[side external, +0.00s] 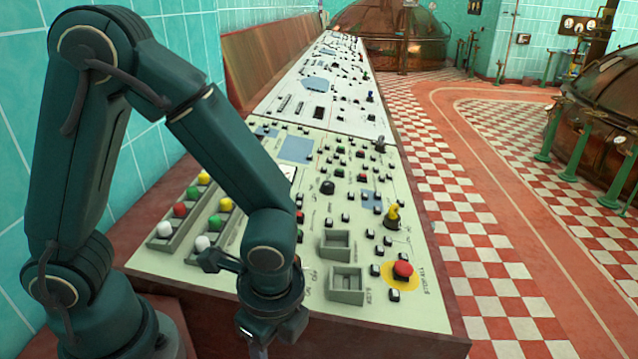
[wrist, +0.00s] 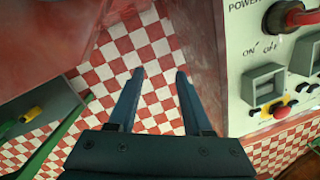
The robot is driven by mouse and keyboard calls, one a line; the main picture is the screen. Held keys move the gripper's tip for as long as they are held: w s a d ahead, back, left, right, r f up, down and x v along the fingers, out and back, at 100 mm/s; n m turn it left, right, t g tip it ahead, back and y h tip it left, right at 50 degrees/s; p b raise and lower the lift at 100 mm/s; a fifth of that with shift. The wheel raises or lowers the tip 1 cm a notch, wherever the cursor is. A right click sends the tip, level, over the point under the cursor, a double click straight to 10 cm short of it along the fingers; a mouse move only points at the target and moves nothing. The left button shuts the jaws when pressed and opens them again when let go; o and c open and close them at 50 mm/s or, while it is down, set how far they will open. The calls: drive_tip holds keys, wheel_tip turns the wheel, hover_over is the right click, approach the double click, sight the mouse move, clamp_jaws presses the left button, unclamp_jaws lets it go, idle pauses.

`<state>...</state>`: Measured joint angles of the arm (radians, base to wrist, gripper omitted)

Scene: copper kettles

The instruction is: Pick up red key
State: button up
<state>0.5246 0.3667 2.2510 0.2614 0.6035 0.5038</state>
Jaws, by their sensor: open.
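In the wrist view, a red handle (wrist: 300,18), which looks like the red key, sits in a round black switch (wrist: 276,20) at the top right. The panel beside it is marked POWER and ON OFF. I cannot make this key out in the side view, where my arm covers part of the panel. My gripper (wrist: 160,73) is open, with nothing between its fingers. Its fingers point at the checkered floor, left of and apart from the switch. In the side view my gripper (side external: 268,335) is low at the panel's near front edge.
The pale control panel (side external: 420,310) holds two grey boxes (side external: 346,284), a red button on yellow (side external: 402,270) and a yellow-topped switch (side external: 393,214). Coloured knobs (side external: 180,210) stand in grey trays. In the wrist view a dark box with yellow items (wrist: 32,114) lies left.

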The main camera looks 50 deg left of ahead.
drive_tip(key=w+a+r+m+t+y, duration=0.25)
drive_tip(key=a+m+y, duration=0.25)
drive_tip(key=a+m, duration=0.3)
drive_tip(key=w+a+r+m+t+y, duration=0.3)
drive_tip(key=w+r+m+t, duration=0.2)
drive_tip(key=w+r+t, duration=0.2)
drive_tip(key=f, duration=0.6)
drive_tip(key=shift+d+f, duration=0.2)
drive_tip(key=shift+f, duration=0.15)
drive_tip(key=shift+x, duration=2.5)
drive_tip(key=shift+f, duration=0.1)
clamp_jaws()
